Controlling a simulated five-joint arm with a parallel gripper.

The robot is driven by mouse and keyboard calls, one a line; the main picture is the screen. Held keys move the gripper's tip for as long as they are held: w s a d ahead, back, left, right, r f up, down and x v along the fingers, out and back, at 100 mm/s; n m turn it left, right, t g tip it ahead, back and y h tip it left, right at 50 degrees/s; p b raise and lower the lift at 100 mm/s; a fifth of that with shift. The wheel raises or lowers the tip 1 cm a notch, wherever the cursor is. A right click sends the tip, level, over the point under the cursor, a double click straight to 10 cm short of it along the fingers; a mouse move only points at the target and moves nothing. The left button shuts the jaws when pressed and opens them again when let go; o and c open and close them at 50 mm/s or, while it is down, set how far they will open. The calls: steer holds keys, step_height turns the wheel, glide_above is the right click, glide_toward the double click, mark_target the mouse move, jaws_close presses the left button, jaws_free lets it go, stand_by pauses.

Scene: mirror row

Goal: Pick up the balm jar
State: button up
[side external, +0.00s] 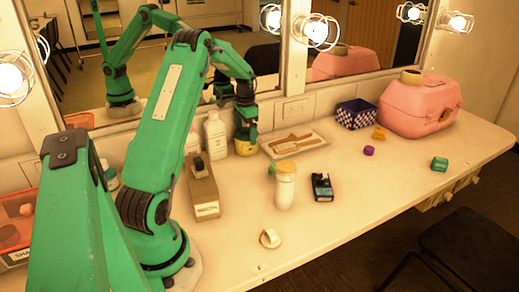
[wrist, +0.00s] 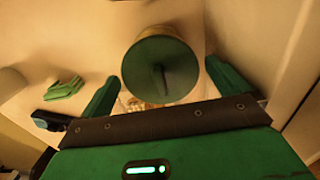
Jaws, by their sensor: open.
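A squat yellow tub with a round green top (wrist: 160,68), which looks like the balm jar, lies between the two fingers of my gripper (wrist: 161,74) in the wrist view. The fingers are spread, with a visible gap on each side of the tub. In the side external view, the yellow tub (side external: 245,149) stands near the mirror at the back of the counter. My gripper (side external: 246,132) is right above it and hides its top. I cannot tell whether they touch.
A white bottle (side external: 215,134) and a brown box (side external: 202,188) stand left of the tub. A tray (side external: 311,146) lies just right of it.

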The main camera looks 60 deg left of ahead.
steer(key=c, duration=2.1)
steer(key=shift+r, duration=0.1)
steer(key=shift+r, duration=4.95)
